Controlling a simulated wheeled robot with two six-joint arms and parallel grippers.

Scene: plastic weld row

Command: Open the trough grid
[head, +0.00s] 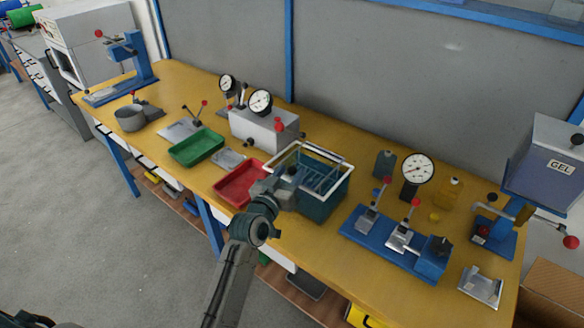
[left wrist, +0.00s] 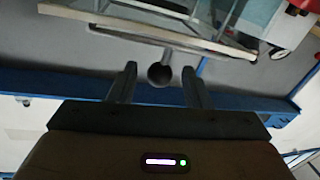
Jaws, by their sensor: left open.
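The teal trough (head: 318,206) stands on the yellow bench, right of the red tray. Its grid (head: 326,154), a pale frame with bars, lies over the trough's top; its exact tilt is hard to tell. My left gripper (head: 286,176) is at the trough's near left edge and hides part of it. In the left wrist view my left gripper (left wrist: 160,67) is open, with one finger on each side of a dark round knob (left wrist: 160,75). The knob sits on a short stem in front of a pale bar of the frame (left wrist: 150,32). My right gripper is out of view.
The red tray (head: 232,190) and green tray (head: 196,147) lie left of the trough. A grey box with dial gauges (head: 264,130) stands behind. A blue fixture with levers (head: 385,243) and a dark bottle (head: 384,164) stand to the right. The bench's front edge is close.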

